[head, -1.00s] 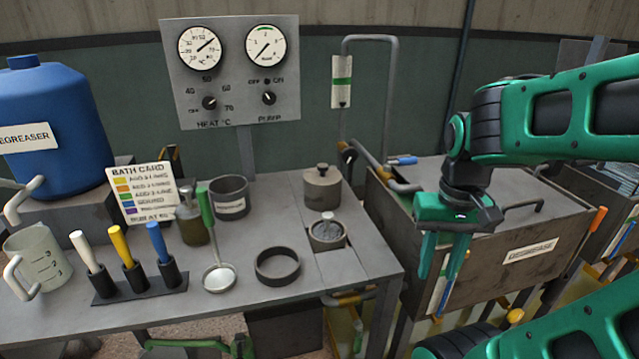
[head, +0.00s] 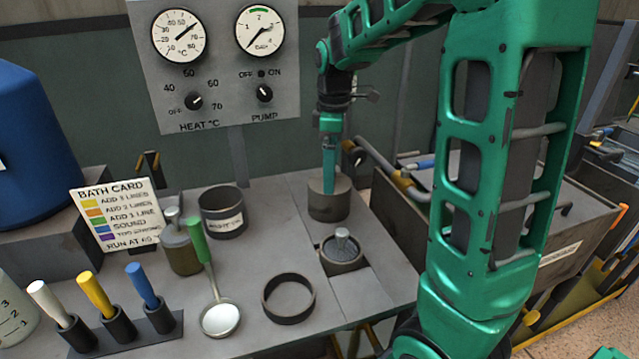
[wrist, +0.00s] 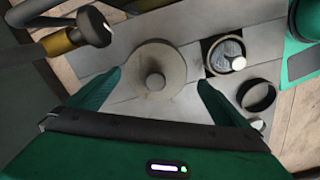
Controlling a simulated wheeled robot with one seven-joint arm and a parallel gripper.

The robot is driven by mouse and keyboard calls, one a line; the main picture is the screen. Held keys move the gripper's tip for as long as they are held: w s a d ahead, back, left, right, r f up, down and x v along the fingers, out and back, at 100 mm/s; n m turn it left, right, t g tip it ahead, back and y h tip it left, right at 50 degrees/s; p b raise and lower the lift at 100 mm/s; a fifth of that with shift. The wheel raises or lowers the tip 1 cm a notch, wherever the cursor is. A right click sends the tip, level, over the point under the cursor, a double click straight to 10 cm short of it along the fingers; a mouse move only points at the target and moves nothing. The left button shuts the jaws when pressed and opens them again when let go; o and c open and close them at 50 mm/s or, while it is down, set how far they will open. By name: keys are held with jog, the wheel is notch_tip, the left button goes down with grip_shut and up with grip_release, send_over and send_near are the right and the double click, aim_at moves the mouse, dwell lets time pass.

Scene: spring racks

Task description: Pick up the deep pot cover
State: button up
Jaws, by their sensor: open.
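The deep pot cover (head: 329,203) looks like a grey cylinder with a round top, standing upright at the back right of the bench. In the wrist view its round top and central knob (wrist: 155,82) face me. My gripper (head: 329,181) is right above it, pointing down. In the wrist view my gripper (wrist: 159,80) is open, with one finger on each side of the knob. The knob is hidden behind the fingers in the head view. I cannot tell whether the fingers touch the cover.
A small round vessel with a knobbed insert (head: 342,252) sits in a bench recess in front of the cover. A dark ring (head: 288,298), a ladle (head: 221,318) and a dark pot (head: 222,210) stand nearby. A pipe (head: 385,172) and the degreaser tank are to the right.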

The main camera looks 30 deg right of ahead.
aim_at(329, 200)
jog(key=shift+n, duration=0.3)
jog(key=f, duration=0.1)
jog(key=w+f, duration=0.1)
jog(key=f, duration=0.2)
jog(key=shift+w+a+f, duration=0.2)
jog(key=shift+w+f, duration=0.05)
jog(key=shift+f, duration=0.15)
jog(key=f, duration=0.5)
jog(key=shift+s+d, duration=0.25)
jog(key=shift+s, duration=0.1)
jog(key=shift+f, duration=0.6)
jog(key=c, duration=1.2)
